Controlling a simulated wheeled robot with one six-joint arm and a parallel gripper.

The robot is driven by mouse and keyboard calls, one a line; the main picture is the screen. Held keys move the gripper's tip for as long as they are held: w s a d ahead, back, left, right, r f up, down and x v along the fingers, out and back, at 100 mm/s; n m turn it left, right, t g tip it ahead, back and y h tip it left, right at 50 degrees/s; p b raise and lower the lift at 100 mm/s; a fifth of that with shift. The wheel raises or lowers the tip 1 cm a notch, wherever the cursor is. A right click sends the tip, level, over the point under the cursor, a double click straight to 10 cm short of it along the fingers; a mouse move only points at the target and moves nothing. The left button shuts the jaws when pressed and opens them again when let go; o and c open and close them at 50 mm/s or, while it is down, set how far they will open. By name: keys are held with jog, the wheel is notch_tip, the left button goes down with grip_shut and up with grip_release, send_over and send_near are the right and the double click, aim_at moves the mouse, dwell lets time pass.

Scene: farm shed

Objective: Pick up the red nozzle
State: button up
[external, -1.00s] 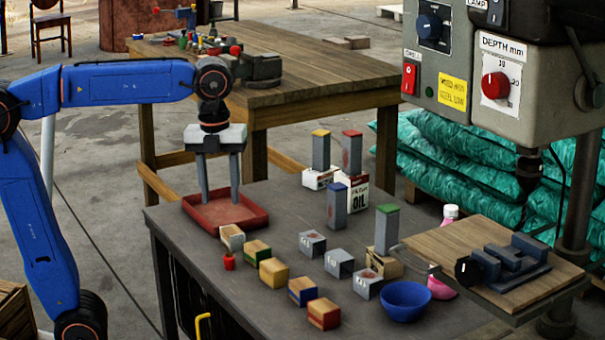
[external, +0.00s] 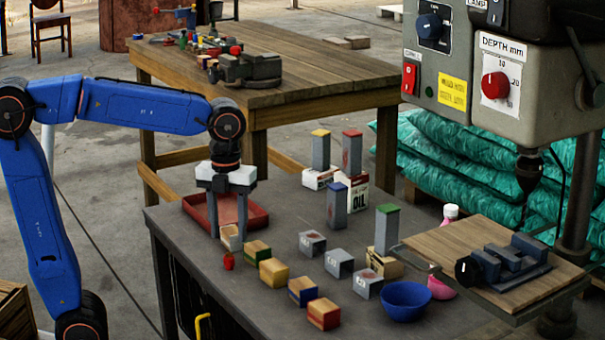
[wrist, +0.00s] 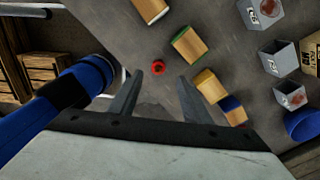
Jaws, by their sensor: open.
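The small red nozzle (external: 229,261) stands on the dark bench near its front left edge, beside a row of wooden blocks. In the wrist view the red nozzle (wrist: 158,68) lies ahead of the fingertips, between their lines and nearer the left finger. My gripper (external: 228,232) is open and empty, pointing down above the bench. It is behind the nozzle in the external view, by the white-faced block (external: 231,238), which one finger partly overlaps. In the wrist view my gripper (wrist: 160,80) shows both fingers spread apart.
A red tray (external: 258,215) lies behind my gripper. Wooden blocks with green (external: 257,252), yellow (external: 273,272), blue and red parts run to the right. Grey boxes (external: 339,262), a blue bowl (external: 405,299) and upright grey posts (external: 335,203) stand farther right.

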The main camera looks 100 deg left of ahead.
aim_at(229, 253)
jog(key=shift+s+a+f, duration=0.1)
jog(key=shift+f, duration=1.45)
jog(key=shift+s+f, duration=0.1)
jog(key=shift+f, duration=1.45)
jog(key=shift+c, duration=0.4)
grip_shut()
